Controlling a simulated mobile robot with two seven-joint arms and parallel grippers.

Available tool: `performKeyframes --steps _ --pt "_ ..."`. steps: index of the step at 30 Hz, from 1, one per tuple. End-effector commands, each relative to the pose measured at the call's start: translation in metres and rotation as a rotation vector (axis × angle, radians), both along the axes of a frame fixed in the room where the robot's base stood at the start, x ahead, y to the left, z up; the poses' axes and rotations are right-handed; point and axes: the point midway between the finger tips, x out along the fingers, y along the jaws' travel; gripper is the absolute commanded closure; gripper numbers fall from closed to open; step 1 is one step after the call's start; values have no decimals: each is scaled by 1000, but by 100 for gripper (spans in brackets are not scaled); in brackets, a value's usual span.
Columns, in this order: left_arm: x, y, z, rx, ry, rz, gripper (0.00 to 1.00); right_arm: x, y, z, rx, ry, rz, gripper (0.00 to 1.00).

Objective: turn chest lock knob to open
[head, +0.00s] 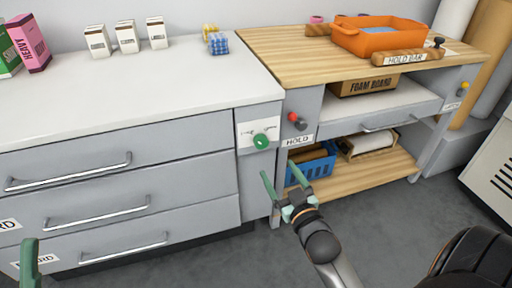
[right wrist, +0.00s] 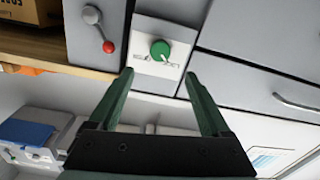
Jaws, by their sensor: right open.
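The green lock knob (head: 261,141) sits on a white plate (head: 247,129) on the front of the grey drawer chest (head: 110,160), at its right end. The plate has small marks on either side of the knob, too small to read. My right gripper (head: 282,179) is open and empty, below and slightly right of the knob in the head view. In the right wrist view the knob (right wrist: 160,50) appears just beyond the two open fingertips (right wrist: 158,74), apart from them. Part of my left gripper (head: 29,262) shows at the lower left edge; its opening is hidden.
A red-tipped lever (head: 298,121) with a HOLD label is right of the knob. The wooden-topped bench (head: 285,55) carries an orange tub (head: 380,36); a blue basket (head: 313,162) is on its lower shelf. Drawer handles (head: 70,172) project left. Grey floor in front is clear.

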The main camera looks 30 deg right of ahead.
Motion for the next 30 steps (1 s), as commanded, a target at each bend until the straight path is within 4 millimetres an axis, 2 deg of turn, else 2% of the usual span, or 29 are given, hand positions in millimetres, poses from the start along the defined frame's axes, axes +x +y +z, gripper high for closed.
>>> performKeyframes --steps 18,24,30 --pt "2 -2 -32 -18 31 -29 50 98 -20 -1 1 -1 2 18" --pt "2 -3 -37 -12 32 -27 50 114 -23 0 1 1 2 18" --pt "2 -4 -37 -9 32 -27 50 117 -24 0 0 2 2 18"
